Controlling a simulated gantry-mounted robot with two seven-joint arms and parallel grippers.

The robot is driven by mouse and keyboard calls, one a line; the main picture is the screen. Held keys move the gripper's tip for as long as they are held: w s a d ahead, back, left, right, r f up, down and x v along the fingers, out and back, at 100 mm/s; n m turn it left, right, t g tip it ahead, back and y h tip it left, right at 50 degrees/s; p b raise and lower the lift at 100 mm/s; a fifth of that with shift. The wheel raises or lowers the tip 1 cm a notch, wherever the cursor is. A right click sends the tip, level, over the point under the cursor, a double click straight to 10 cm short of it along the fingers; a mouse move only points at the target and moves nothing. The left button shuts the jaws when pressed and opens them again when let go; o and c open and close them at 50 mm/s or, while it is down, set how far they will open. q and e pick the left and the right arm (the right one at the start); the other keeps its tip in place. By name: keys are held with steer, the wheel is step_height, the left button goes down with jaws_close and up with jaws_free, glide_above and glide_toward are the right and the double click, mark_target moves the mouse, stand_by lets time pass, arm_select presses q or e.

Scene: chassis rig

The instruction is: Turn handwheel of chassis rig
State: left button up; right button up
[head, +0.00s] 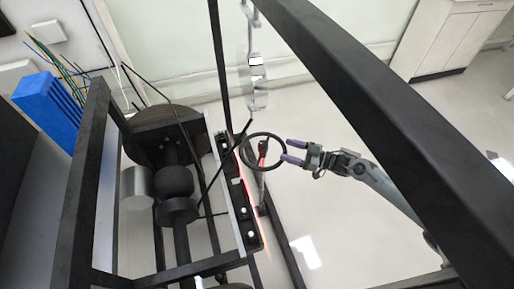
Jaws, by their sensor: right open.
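The handwheel is a thin dark ring (284,142) in the middle of the head view, seen at a slant. A red-topped post or hub (263,148) shows through it. My right gripper (287,150) comes in from the right with its two purple-grey fingers apart. The fingertips are at the right side of the wheel's rim; whether they touch it, I cannot tell. The chassis rig is a black frame (92,190) with a shaft and rollers inside, left of the wheel. My left gripper is not in view.
A black panel with lights (240,205) stands just left of the wheel. A thick dark beam (390,100) crosses the upper right above my right arm. A blue block (47,105) with thin rods is at far left. Pale floor (340,220) is open below my right arm.

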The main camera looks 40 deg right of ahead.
mark_target(263, 144)
steer(key=b+x, duration=0.1)
steer(key=x, duration=0.4)
steer(key=b+x, duration=0.2)
steer(key=x, duration=0.2)
steer(key=shift+w+a+f, duration=0.2)
steer(key=shift+w+a, duration=0.1)
steer(key=shift+w+a+b, duration=0.2)
steer(key=shift+w+b, duration=0.15)
jaws_close()
steer(key=shift+r, duration=0.1)
